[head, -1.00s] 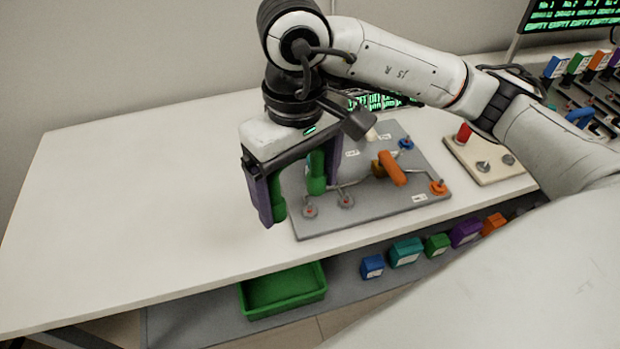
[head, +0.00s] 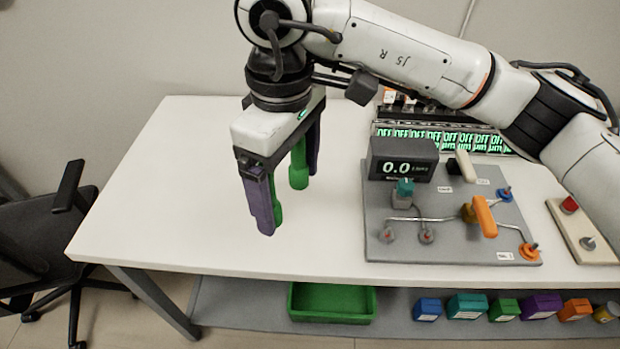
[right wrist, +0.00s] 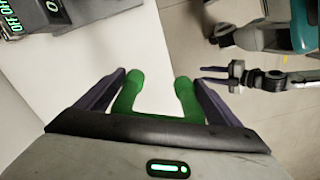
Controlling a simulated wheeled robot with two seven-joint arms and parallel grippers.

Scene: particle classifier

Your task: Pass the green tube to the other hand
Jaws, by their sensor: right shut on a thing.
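My right gripper (head: 283,195) is above the bare part of the table, left of the grey panel, with its purple fingers pointing down. It is shut on the green tube (head: 298,174), a U-shaped piece between the fingers. In the right wrist view the tube (right wrist: 133,92) shows two rounded ends pointing away from the palm of the gripper (right wrist: 160,90). Its middle is partly hidden by the gripper body. What looks like my left gripper (right wrist: 215,75) shows small at the right of the right wrist view, apart from the tube; its opening is unclear. The head view does not show it.
The grey panel (head: 450,246) carries a readout box (head: 403,160), fittings and an orange handle (head: 484,217). The white table (head: 190,190) is clear left of it. Below are a green bin (head: 332,317) and several coloured boxes. A black chair (head: 45,240) stands at left.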

